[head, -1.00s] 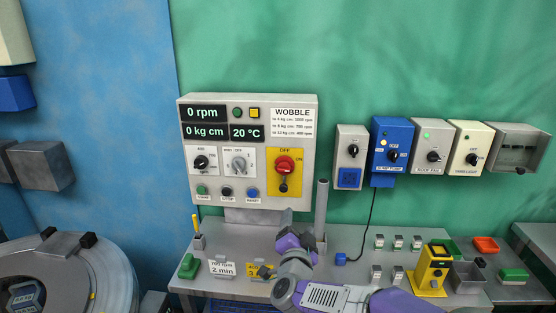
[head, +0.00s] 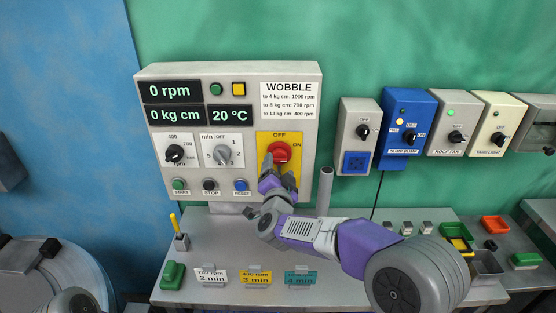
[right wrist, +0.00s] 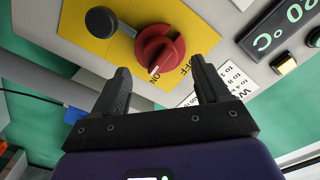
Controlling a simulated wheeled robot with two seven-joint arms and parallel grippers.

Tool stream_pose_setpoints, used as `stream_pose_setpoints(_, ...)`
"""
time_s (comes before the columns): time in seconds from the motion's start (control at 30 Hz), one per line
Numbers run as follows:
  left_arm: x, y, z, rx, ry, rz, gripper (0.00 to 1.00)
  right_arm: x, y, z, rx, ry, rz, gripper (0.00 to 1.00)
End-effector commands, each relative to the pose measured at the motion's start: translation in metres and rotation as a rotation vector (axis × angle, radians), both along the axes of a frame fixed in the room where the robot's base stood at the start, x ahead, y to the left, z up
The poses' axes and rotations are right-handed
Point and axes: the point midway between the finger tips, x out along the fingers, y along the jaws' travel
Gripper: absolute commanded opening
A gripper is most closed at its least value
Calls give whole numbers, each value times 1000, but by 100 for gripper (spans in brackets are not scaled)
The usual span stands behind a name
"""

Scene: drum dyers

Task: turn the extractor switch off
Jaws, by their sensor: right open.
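The extractor switch is a red rotary knob (head: 279,153) on a yellow plate of the grey control panel, with OFF above it and ON to its right. In the right wrist view the knob (right wrist: 158,45) shows its white pointer mark toward the ON label. My right gripper (head: 278,181) is just below the knob in the head view. In the right wrist view its open fingers (right wrist: 160,66) lie to either side of the knob's near edge, with nothing held; contact cannot be told. My left gripper is not in view.
A black round-ended part (right wrist: 101,21) sits on the yellow plate beside the knob. Speed and timer dials and push buttons are to the left on the panel. A grey upright post (head: 323,180) stands right of the gripper. The bench below holds cards and small boxes.

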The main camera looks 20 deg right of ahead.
Motion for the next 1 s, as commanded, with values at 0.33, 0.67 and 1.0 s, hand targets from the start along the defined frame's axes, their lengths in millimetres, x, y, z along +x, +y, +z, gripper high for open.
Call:
stream_pose_setpoints(0.33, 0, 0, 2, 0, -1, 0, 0, 36, -10, 0, 0, 1, 1, 75)
stream_pose_setpoints(0.67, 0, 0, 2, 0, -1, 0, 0, 38, -11, 0, 0, -1, 1, 70)
stream_pose_setpoints(1.0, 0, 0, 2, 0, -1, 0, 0, 38, -11, 0, 0, 0, 1, 19)
